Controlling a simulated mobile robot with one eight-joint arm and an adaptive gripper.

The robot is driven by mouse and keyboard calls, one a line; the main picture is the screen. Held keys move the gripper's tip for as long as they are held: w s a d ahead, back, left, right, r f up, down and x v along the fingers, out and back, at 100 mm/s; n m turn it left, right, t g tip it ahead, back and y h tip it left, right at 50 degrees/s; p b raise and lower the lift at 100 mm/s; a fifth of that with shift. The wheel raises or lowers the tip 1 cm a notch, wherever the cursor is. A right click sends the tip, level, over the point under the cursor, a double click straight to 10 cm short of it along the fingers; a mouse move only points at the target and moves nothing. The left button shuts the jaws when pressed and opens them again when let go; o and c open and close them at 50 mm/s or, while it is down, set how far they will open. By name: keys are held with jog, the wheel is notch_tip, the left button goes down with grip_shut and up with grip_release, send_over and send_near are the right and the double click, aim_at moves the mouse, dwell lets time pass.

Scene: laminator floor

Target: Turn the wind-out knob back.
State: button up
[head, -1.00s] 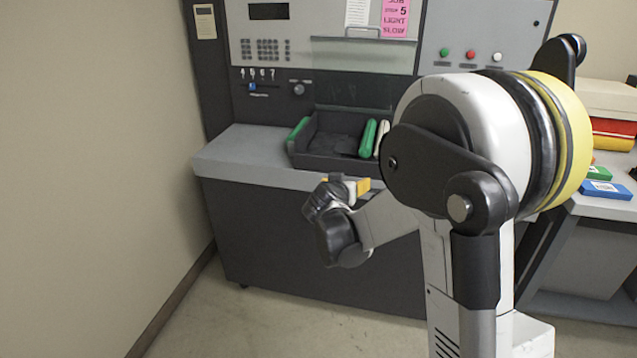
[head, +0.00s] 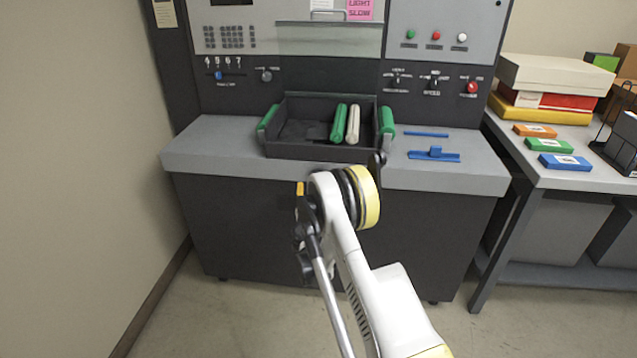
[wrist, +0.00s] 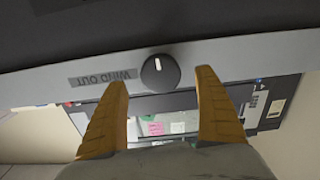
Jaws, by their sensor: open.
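The wind-out knob (wrist: 160,73) is a round black knob with a white pointer line. It sits on a grey strip in the wrist view, beside an upside-down "WIND OUT" label (wrist: 103,77). Its pointer line lies toward the top of that picture. My gripper (wrist: 161,82) is open, its two orange fingers on either side of the knob in the picture. I see no contact, and the gap in depth is unclear. In the head view an orange finger (head: 300,188) shows at the machine's front, below the counter edge. The knob cannot be made out there.
A black tray (head: 300,150) with green and white rollers stands on the grey counter (head: 210,150). Blue parts (head: 434,155) lie to its right. A side table (head: 590,183) with boxes stands at right, and a wall (head: 80,180) closes off the left. Floor shows in front.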

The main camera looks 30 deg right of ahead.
jog(key=b+x, duration=0.1)
jog(key=x, duration=0.4)
jog(key=shift+w+d, duration=0.1)
jog(key=shift+w, duration=0.15)
jog(key=c, duration=1.2)
